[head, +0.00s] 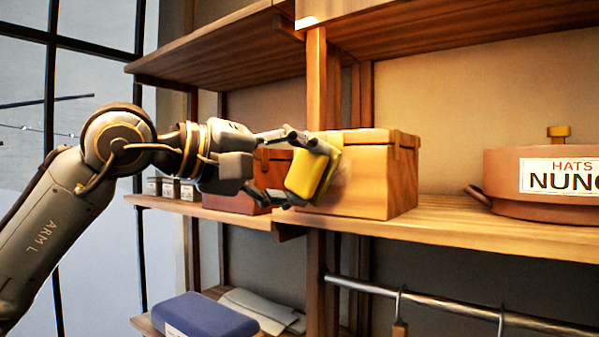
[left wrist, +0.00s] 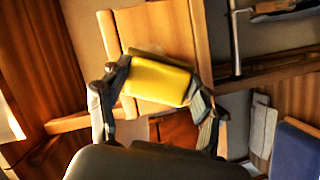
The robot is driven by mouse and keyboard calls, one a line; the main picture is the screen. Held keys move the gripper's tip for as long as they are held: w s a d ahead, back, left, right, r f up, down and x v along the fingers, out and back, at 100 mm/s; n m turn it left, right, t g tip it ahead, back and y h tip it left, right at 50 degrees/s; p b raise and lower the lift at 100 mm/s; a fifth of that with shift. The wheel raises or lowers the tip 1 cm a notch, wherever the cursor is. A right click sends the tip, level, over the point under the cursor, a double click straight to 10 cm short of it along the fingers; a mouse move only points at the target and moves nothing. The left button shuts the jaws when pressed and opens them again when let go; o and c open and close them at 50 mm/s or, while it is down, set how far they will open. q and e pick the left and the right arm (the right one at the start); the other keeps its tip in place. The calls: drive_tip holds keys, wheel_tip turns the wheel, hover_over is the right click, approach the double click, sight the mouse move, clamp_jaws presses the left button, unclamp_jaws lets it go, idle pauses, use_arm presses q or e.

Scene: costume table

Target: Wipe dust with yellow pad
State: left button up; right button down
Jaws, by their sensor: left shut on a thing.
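The yellow pad (head: 312,172) is held between the fingers of my left gripper (head: 296,168), in front of a light wooden box (head: 377,175) on the shelf. The pad also shows in the left wrist view (left wrist: 158,82), between the two fingers of my left gripper (left wrist: 157,95). My left gripper is shut on it. The pad is tilted and overlaps the box's left front side; whether it touches the box I cannot tell. A faint greyish patch, perhaps dust, shows on the box front (head: 340,188) beside the pad. My right gripper is not in view.
A reddish box (head: 275,175) stands left of the wooden box, with small jars (head: 170,187) farther left. A round brown hat box (head: 540,180) stands right. A blue case (head: 205,315) lies on the lower shelf. A metal rail (head: 440,308) with hooks runs below. A wooden post stands close by.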

use_arm(q)
drive_tip(key=shift+w+d+p, duration=0.55)
drive_tip(key=shift+w, duration=0.25)
idle(0.4)
drive_tip(key=shift+s+d+b, duration=0.35)
drive_tip(key=shift+s+d, duration=0.2)
drive_tip(key=shift+d, duration=0.1)
drive_tip(key=shift+s+d+b, duration=0.3)
drive_tip(key=shift+s+d, duration=0.4)
drive_tip(key=shift+d, duration=0.3)
drive_tip(key=shift+w+r, duration=0.1)
drive_tip(key=shift+w+a+p, duration=0.6)
drive_tip(key=shift+w+a, duration=0.15)
drive_tip(key=shift+a, duration=0.2)
drive_tip(key=shift+w+a, duration=0.45)
drive_tip(key=shift+a, duration=0.25)
